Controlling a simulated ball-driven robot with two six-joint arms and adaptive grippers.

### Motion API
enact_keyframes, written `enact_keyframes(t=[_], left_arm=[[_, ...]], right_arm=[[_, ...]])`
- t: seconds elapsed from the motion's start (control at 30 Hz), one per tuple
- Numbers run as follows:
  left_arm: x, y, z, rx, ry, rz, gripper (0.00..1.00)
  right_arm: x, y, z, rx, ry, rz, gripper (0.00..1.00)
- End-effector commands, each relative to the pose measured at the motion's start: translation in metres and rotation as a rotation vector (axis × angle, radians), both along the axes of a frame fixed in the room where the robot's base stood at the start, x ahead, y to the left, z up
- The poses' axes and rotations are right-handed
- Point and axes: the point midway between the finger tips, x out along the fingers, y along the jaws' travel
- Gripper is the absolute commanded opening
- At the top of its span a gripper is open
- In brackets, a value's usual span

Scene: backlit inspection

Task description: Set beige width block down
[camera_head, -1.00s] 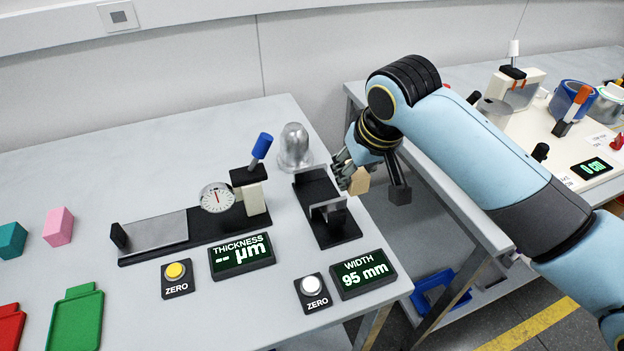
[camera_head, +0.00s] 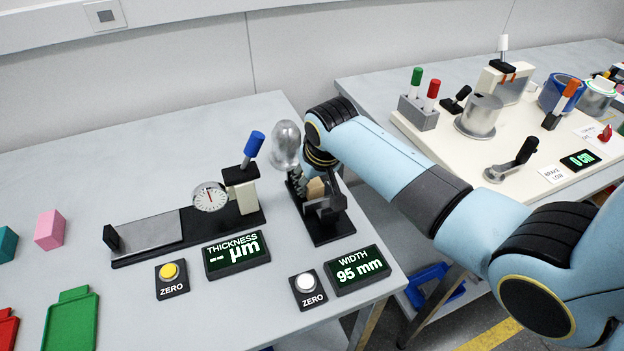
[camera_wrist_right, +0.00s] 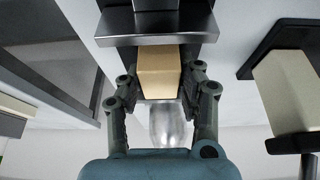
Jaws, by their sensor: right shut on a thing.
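The beige block (camera_head: 316,188) is between the fingers of my right gripper (camera_head: 308,186), at the black width gauge (camera_head: 330,229) near the table's right side. In the right wrist view the beige block (camera_wrist_right: 159,72) sits between both fingertips of the right gripper (camera_wrist_right: 160,84), right by the gauge's metal jaw (camera_wrist_right: 155,23). I cannot tell whether the block touches the gauge's bed. The width display (camera_head: 358,270) reads 95 mm. My left gripper does not show.
The thickness gauge (camera_head: 150,234) with its dial and blue-handled lever stands to the left. A clear dome-like object (camera_head: 286,143) is just behind the width gauge. A white zero button (camera_head: 305,284) is in front. Pink (camera_head: 50,230) and teal blocks lie far left.

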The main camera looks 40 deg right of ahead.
Motion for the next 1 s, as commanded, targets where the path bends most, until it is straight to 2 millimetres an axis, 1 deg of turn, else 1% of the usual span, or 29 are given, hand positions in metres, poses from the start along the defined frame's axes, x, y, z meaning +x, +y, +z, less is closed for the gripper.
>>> enact_keyframes(t=[0.13,0.17,0.3,0.57,0.67,0.77,1.0], left_arm=[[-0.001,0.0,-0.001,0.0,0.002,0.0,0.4],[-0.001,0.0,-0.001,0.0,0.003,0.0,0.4],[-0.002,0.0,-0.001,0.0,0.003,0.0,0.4],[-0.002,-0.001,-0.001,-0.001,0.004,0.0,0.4],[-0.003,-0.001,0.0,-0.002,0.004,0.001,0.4],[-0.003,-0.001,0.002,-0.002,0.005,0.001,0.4],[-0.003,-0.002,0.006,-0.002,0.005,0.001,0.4]], right_arm=[[0.0,0.0,-0.003,0.0,0.0,0.0,0.01],[0.0,0.0,-0.003,0.0,0.0,0.0,0.38],[0.0,0.0,-0.002,0.0,0.0,0.0,0.56],[0.0,0.0,-0.002,0.0,0.0,0.0,0.58],[-0.001,0.0,0.003,0.0,0.0,0.0,0.58],[-0.006,0.001,0.016,0.0,-0.002,0.0,0.58],[-0.025,0.006,0.066,0.0,-0.004,0.0,0.58]])
